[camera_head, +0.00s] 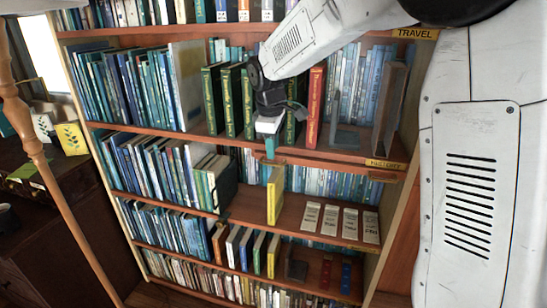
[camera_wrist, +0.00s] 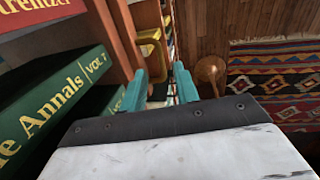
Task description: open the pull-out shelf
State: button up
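My gripper (camera_head: 270,148) has teal fingers and hangs in front of the bookcase, at the edge of the second visible shelf. In the wrist view its two fingers (camera_wrist: 160,80) stand apart with a gap between them and nothing held. A brass-coloured loop handle (camera_wrist: 151,43) on a wooden shelf edge shows just beyond the fingertips, nearer the left finger. I cannot tell whether a finger touches it. In the head view my gripper hides most of that spot. The wooden board (camera_head: 345,165) at that edge, seemingly the pull-out shelf, looks flush with the bookcase.
Green volumes (camera_head: 231,100) and a red book (camera_head: 314,106) stand close behind my gripper. A yellow book (camera_head: 275,194) stands on the shelf below. A wooden pole (camera_head: 38,150) rises at the left.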

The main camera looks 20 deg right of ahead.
jog(key=f, duration=0.4)
jog(key=shift+w+d, duration=0.2)
jog(key=shift+w, duration=0.05)
